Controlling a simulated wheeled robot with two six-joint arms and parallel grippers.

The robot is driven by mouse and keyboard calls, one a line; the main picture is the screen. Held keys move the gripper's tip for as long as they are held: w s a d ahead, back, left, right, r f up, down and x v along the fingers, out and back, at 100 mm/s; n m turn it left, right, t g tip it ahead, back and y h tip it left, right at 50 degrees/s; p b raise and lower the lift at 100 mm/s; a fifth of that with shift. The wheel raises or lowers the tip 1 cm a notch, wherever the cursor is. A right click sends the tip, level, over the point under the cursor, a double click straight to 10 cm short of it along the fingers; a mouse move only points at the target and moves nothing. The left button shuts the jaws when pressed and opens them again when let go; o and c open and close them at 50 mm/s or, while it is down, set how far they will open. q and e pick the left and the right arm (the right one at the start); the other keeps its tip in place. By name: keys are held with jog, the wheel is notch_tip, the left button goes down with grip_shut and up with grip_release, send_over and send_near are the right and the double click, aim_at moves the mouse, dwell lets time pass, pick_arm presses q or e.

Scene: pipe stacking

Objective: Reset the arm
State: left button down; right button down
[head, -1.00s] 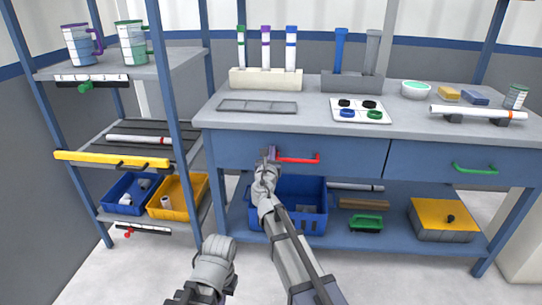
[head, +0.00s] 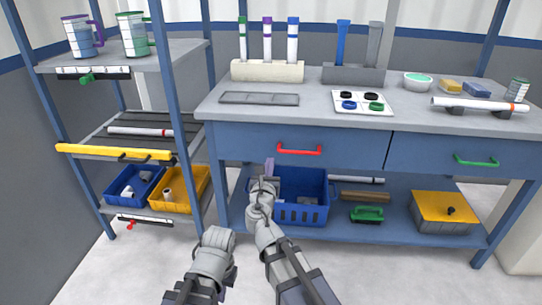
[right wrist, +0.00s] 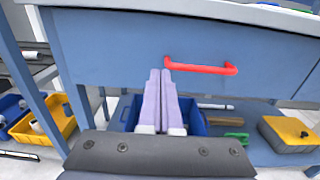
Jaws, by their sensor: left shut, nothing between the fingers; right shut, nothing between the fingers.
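My right gripper (head: 268,169) is shut and empty in front of the workbench, below and to the left of the red handle (head: 299,150) of the closed left drawer. In the right wrist view its two pale fingers (right wrist: 161,75) lie together, with the red handle (right wrist: 200,67) beyond them and apart from them. My left arm (head: 212,262) shows low in the middle of the head view; its gripper's fingers are not visible there.
The workbench top (head: 210,112) holds a rack of tubes (head: 267,71), a grey tray (head: 259,98) and a white pad of rings (head: 361,103). A blue crate (head: 302,212) stands on the lower shelf behind my right gripper. A shelf unit (head: 178,60) stands at left.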

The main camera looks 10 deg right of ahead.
jog(key=shift+v, duration=0.8)
jog(key=s+d+f+m+g+h+p, duration=0.1)
jog(key=s+d+f+m+g, duration=0.1)
jog(key=s+f+m+g, duration=0.6)
jog(key=s+d+f+m+g, duration=0.1)
jog(key=s+f+m+g, duration=0.3)
jog(key=m, duration=0.7)
jog(key=s+a+f+m+g+y+p, duration=0.1)
jog(key=s+a+f+m+g+y, duration=0.15)
jog(key=s+a+f+m, duration=0.35)
jog(key=s+a+f+m+g+y, duration=0.2)
jog(key=s+m+g, duration=0.1)
jog(key=s, duration=0.4)
notch_tip(320, 180, up, 38)
jog(key=m+p, duration=0.1)
jog(key=p, duration=3.7)
jog(key=shift+s+a, duration=0.2)
jog(key=shift+s, duration=0.15)
